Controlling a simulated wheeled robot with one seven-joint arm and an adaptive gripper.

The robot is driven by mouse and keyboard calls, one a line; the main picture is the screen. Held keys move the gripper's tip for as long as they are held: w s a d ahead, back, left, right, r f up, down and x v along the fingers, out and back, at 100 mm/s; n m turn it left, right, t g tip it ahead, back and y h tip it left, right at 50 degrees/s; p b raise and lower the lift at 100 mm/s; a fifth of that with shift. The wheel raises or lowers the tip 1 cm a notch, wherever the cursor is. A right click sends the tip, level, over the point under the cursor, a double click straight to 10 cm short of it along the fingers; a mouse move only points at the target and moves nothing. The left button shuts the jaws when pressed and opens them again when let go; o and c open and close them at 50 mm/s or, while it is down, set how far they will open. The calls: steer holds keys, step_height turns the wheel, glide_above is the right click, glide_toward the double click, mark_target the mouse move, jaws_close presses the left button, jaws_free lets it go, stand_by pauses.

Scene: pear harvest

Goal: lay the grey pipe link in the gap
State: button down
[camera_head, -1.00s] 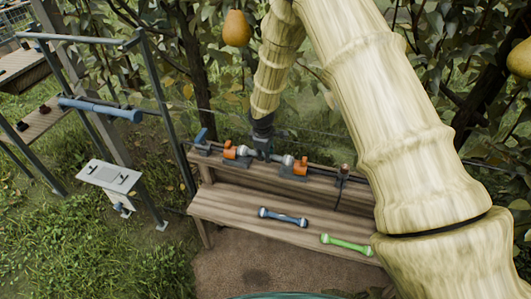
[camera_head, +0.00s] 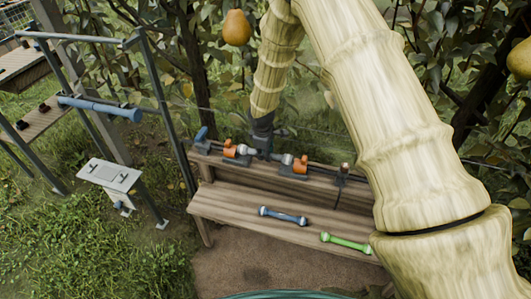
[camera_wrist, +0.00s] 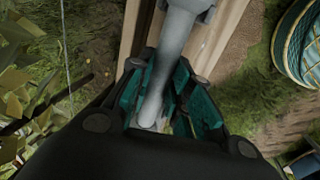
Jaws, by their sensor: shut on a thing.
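The grey pipe link (camera_wrist: 174,50) runs between the teal fingers of my gripper (camera_wrist: 158,100) in the wrist view. My gripper is shut on it. In the head view my gripper (camera_head: 264,150) is low over the upper shelf of the wooden bench. The link's pale grey ends show on both sides of it, at the gap between the left orange clamp (camera_head: 229,149) and the right orange clamp (camera_head: 300,164). The link lies roughly in line with the clamps. My gripper hides its middle, and I cannot tell whether it is fully seated.
A blue link (camera_head: 284,216) and a green link (camera_head: 346,244) lie on the bench's lower board (camera_head: 235,207). A metal frame with a blue pipe (camera_head: 100,108) stands at left. Pears hang above. A round green container (camera_wrist: 300,45) shows in the wrist view.

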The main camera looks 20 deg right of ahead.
steer(key=shift+f+b, duration=0.5)
steer(key=shift+f, duration=0.7)
stand_by(0.9)
steer(key=c, duration=1.2)
jaws_free()
steer(key=shift+c, duration=0.2)
steer(key=shift+r, duration=0.1)
step_height(320, 180, up, 12)
steer(key=s+a, duration=0.1)
steer(key=s, duration=0.1)
steer(key=shift+f, duration=0.25)
steer(key=shift+a, duration=0.1)
